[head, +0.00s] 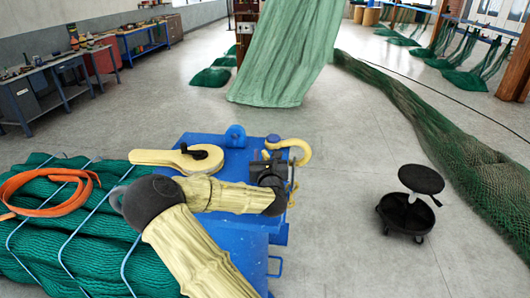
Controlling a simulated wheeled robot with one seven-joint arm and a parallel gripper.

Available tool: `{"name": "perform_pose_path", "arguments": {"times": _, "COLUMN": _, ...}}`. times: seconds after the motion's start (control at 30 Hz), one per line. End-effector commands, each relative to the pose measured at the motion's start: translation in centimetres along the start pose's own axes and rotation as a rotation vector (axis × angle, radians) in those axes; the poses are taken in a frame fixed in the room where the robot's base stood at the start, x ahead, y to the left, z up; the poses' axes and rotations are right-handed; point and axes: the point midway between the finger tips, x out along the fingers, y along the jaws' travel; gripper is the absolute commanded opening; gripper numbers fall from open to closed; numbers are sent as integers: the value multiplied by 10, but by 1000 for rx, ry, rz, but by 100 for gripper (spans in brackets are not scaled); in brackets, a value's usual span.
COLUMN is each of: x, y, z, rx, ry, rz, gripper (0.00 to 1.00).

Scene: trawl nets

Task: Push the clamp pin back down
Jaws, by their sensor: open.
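My gripper (272,160) is a dark shape at the end of my cream-sleeved arm, over the right side of a blue steel table (250,243). It is open, and nothing shows between its fingers. A small round blue cap (273,139) stands just beyond the gripper, close to a yellow hook (298,148). I cannot tell whether this cap belongs to the clamp pin. The clamp pin itself is not clearly visible; my wrist and gripper hide part of that area.
A yellow pulley block (165,158) and a blue lug (235,135) are at the table's far side. Green netting (100,240) with an orange strap (75,185) lies at left. A black wheeled stool (408,212) stands at right on open floor.

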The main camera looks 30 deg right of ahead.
Motion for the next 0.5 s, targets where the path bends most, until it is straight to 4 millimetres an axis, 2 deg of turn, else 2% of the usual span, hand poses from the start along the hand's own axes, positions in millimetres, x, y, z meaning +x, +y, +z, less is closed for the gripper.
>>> {"name": "perform_pose_path", "arguments": {"times": 0.33, "x": 5, "y": 4, "z": -1, "rx": 0, "ry": 1, "rz": 6, "gripper": 44}}
{"name": "perform_pose_path", "arguments": {"times": 0.37, "x": 5, "y": 4, "z": -1, "rx": 0, "ry": 1, "rz": 6, "gripper": 40}}
{"name": "perform_pose_path", "arguments": {"times": 0.5, "x": 5, "y": 3, "z": 0, "rx": 0, "ry": 1, "rz": 5, "gripper": 12}}
